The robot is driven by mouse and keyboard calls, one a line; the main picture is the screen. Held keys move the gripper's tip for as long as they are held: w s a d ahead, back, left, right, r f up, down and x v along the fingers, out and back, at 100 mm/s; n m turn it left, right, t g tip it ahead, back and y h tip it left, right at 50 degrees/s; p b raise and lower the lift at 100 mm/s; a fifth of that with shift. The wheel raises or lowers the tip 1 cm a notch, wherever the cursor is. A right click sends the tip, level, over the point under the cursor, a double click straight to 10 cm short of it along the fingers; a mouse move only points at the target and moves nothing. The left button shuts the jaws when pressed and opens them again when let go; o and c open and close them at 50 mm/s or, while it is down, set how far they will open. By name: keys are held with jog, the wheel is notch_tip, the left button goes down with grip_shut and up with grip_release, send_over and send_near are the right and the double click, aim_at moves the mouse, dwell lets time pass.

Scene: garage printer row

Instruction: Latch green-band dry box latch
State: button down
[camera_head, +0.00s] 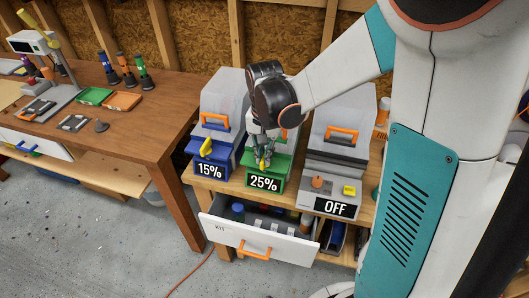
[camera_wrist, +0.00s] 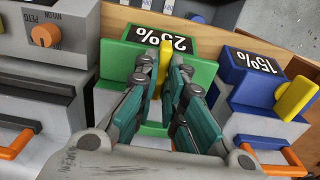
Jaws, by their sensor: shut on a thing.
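The green-band dry box (camera_head: 280,170) stands in the middle of the row, with a display reading 25%. It also shows in the wrist view (camera_wrist: 116,62). Its yellow latch (camera_wrist: 165,68) stands upright on the green front, between my fingertips. My gripper (camera_wrist: 165,52) is shut on this latch, one finger on each side. In the head view my gripper (camera_head: 263,158) reaches down over the green front and covers much of the latch. The box's lid and handle are partly hidden behind my arm.
A blue-band box (camera_head: 208,163) reading 15%, with its own yellow latch (camera_wrist: 295,98), stands close at left. A grey unit (camera_head: 335,180) reading OFF stands at right. An open drawer (camera_head: 260,240) juts out below. A wooden workbench (camera_head: 150,100) is further left.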

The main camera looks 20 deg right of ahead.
jog(key=c, duration=1.7)
grip_release()
jog(key=shift+r, duration=0.1)
notch_tip(320, 180, up, 12)
jog(key=shift+f, duration=0.1)
jog(key=shift+s, duration=0.1)
jog(key=s+n+t, duration=0.2)
jog(key=s, duration=0.3)
jog(key=s+n+t+b, duration=0.1)
jog(key=s+n+t, duration=0.1)
jog(key=s, duration=0.3)
jog(key=s+n+t+b, duration=0.1)
jog(key=s+n+t, duration=0.2)
jog(key=s, duration=0.2)
